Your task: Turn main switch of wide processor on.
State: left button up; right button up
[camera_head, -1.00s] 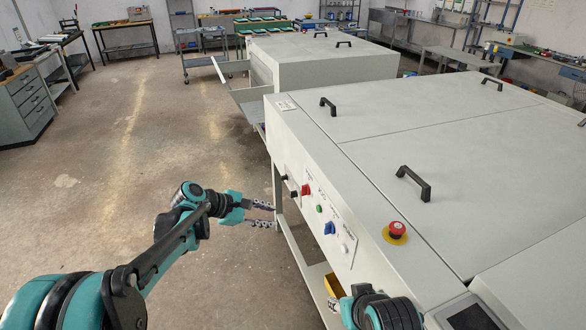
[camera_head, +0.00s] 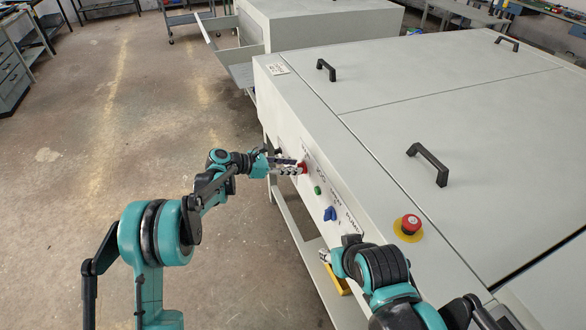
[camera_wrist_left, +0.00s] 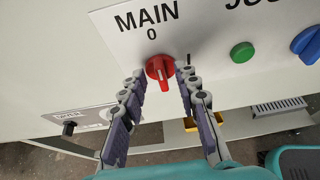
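The wide processor (camera_head: 340,190) has a red main switch (camera_head: 304,167) on its side panel. In the left wrist view the red switch (camera_wrist_left: 160,69) sits below the label MAIN and the mark 0, with the mark I to its right. Its handle ridge stands close to upright, in line with the 0. My left gripper (camera_head: 297,166) is at the switch. Its fingers in the left wrist view (camera_wrist_left: 160,84) are apart, one on each side of the knob, with a gap showing. My right gripper (camera_head: 324,256) is low beside the panel, mostly hidden by its arm.
A green button (camera_head: 317,190) and a blue switch (camera_head: 330,213) follow along the panel. A red emergency stop (camera_head: 410,224) stands on top. A small black knob (camera_wrist_left: 69,128) shows left of the main switch. The floor left of the processor is clear.

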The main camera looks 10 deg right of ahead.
pick_arm(q)
jog(key=shift+d+f, duration=0.1)
jog(key=shift+d, duration=0.25)
grip_shut()
jog(key=shift+s+d+f+m+t+h+b, duration=0.1)
jog(key=shift+s+f+m+t+h+b, duration=0.2)
jog(key=shift+m+t+b, duration=1.35)
jog(key=shift+s+d+f+m+t+h, duration=0.1)
jog(key=shift+s+f+m+t+h, duration=0.35)
jog(key=shift+m, duration=2.35)
jog(key=shift+s+d+f+m+t+h+b, duration=0.1)
jog(key=shift+s+f+m+t+b, duration=0.25)
jog(key=shift+m+t+b, duration=1.05)
jog(key=shift+m+p, duration=0.55)
jog(key=shift+m, duration=0.5)
